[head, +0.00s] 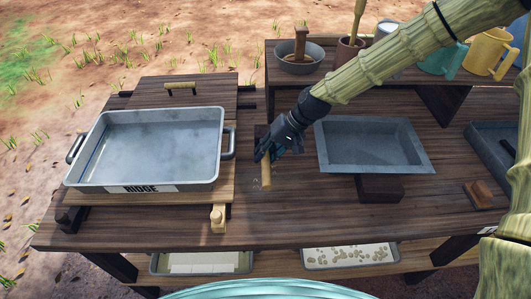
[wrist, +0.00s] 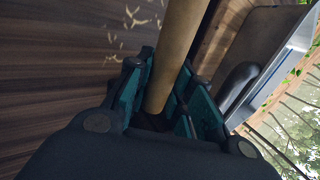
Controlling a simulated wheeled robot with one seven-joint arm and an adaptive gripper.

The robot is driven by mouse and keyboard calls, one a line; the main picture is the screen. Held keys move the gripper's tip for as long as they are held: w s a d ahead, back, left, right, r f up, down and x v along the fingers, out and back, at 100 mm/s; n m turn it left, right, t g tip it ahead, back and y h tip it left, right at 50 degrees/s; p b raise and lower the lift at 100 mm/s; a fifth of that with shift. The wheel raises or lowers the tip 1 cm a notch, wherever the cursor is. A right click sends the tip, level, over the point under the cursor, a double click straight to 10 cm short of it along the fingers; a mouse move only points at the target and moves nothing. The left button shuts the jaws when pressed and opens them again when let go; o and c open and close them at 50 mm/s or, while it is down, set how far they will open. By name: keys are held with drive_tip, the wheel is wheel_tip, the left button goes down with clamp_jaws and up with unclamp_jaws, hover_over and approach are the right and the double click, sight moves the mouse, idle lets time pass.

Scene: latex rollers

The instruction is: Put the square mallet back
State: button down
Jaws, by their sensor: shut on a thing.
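My gripper (head: 276,149) is over the middle of the table, between the ridge tray and the grey basin. It is shut on a light wooden handle (head: 266,176), which I take to be the square mallet's. In the wrist view the handle (wrist: 177,48) runs from between the teal fingers (wrist: 160,95) out of the top edge. I cannot tell whether the mallet touches the table.
A metal tray labelled RIDGE (head: 150,188) stands at left on a wooden board. A grey basin (head: 375,178) is right of the gripper. A dark block (head: 380,189) and a small brush (head: 478,194) lie nearer. A raised shelf (head: 345,76) behind bears bowls and jugs. The front middle is clear.

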drive_tip(key=shift+f, duration=0.1)
drive_tip(key=c, duration=1.3)
unclamp_jaws()
drive_tip(key=shift+o, duration=0.2)
drive_tip(key=b+v, duration=0.2)
drive_tip(key=v, duration=1)
